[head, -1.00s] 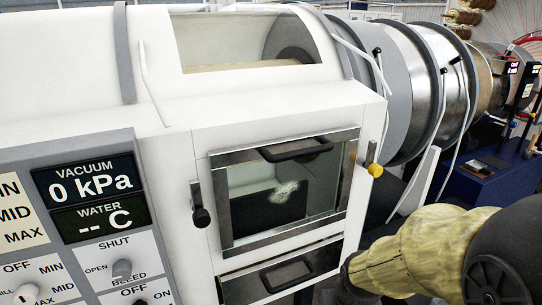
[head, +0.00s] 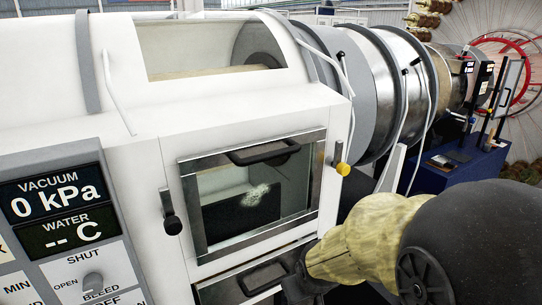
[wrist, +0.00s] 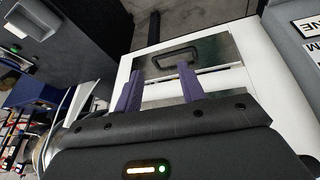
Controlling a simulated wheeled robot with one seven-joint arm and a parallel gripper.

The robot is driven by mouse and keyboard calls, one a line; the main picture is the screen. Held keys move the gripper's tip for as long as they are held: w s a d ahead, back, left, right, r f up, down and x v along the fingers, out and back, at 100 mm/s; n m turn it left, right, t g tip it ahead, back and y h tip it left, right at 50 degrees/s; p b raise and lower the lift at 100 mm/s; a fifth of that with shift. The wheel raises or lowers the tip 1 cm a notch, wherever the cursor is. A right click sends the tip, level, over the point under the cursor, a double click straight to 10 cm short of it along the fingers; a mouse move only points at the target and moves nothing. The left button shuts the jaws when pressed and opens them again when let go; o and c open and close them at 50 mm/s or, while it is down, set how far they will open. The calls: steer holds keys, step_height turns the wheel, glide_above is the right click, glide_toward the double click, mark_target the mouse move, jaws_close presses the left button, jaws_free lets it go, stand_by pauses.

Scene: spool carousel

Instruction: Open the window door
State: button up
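The window door (head: 312,205) is a metal-framed glass pane on the white machine, with a black bar handle (head: 264,153) along its top. It looks shut. A black-knobbed lever (head: 171,215) stands left of it, and a yellow-knobbed lever (head: 341,162) stands right of it. My gripper (wrist: 158,85) shows two purple fingers, spread apart with nothing between them. In the wrist view, a dark handle (wrist: 178,55) on a metal panel lies beyond the fingertips; I cannot tell which door it belongs to. In the head view my arm is at lower right and the fingertips are hidden.
A second metal-framed panel with a handle (head: 268,277) sits below the window door. A control panel (head: 65,230) reading 0 kPa is at left. Large metal drums (head: 405,95) stand behind at right, with a blue cabinet (head: 470,165) beyond.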

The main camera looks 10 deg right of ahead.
mark_target(273, 156)
steer(key=w+d+r+n+t, duration=0.3)
steer(key=w+r+n+t, duration=0.15)
steer(key=r, duration=0.25)
steer(key=w+d+r+n+t, duration=0.2)
steer(key=w+r+n+t, duration=0.15)
steer(key=w+r, duration=0.3)
step_height(273, 156, up, 12)
steer(key=s+a+n+t+y, duration=0.1)
steer(key=n+y, duration=0.4)
steer(key=n, duration=0.6)
steer(key=shift+s+a+f+n+t, duration=0.15)
steer(key=shift+s+a+n+t, duration=0.1)
steer(key=shift+a+n+t, duration=0.2)
steer(key=shift+w, duration=0.1)
steer(key=p+x, duration=0.2)
steer(key=x, duration=0.6)
steer(key=p+x, duration=0.2)
steer(key=x, duration=0.7)
steer(key=shift+w+a, duration=0.1)
steer(key=shift+a, duration=0.2)
